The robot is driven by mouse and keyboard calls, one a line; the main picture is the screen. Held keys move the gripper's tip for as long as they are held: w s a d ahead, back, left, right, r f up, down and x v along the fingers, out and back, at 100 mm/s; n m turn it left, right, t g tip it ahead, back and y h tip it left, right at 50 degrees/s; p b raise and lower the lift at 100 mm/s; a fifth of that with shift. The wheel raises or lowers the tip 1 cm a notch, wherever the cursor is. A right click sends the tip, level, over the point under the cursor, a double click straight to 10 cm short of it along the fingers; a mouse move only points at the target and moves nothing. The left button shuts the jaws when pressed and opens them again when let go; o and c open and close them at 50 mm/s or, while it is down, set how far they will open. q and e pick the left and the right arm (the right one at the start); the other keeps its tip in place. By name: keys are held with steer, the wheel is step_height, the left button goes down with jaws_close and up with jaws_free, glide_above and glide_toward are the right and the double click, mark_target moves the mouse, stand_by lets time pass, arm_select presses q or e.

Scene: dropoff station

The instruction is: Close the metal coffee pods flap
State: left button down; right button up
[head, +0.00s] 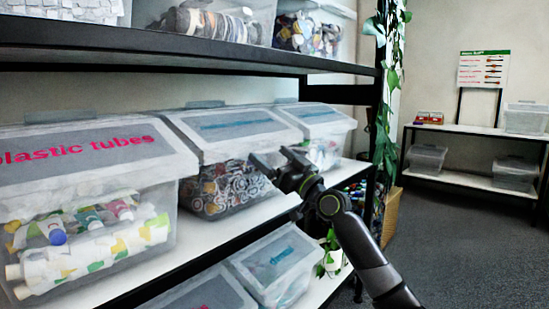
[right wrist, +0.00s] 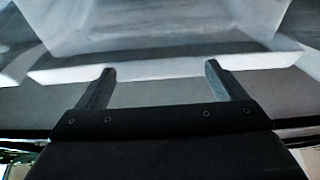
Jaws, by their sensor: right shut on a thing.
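The middle bin (head: 213,205) on the shelf is clear and full of round, many-coloured metal pods. Its pale flap (head: 243,146) slopes over the top and front, with a blurred blue label. In the head view my right gripper (head: 274,163) is at the front right of this bin, by the flap's lower edge. In the right wrist view its two fingers (right wrist: 160,68) stand apart and reach to a pale edge; the gripper is shut on the flap, though the contact is hard to see. How far the flap stands up is hard to tell. My left gripper is not in view.
A bin (head: 90,165) marked "plastic tubes" stands to the left, and another clear bin (head: 318,120) to the right. A dark shelf board (head: 180,45) runs above. More bins (head: 278,262) sit below. A trailing plant (head: 385,130) hangs at the shelf's end.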

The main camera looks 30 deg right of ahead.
steer(key=o, duration=0.9)
steer(key=shift+f, duration=0.45)
steer(key=shift+o, duration=1)
steer(key=shift+w+a, duration=0.1)
steer(key=shift+w, duration=0.2)
steer(key=v, duration=1.7)
steer(key=shift+s+b, duration=0.25)
steer(key=shift+b, duration=0.1)
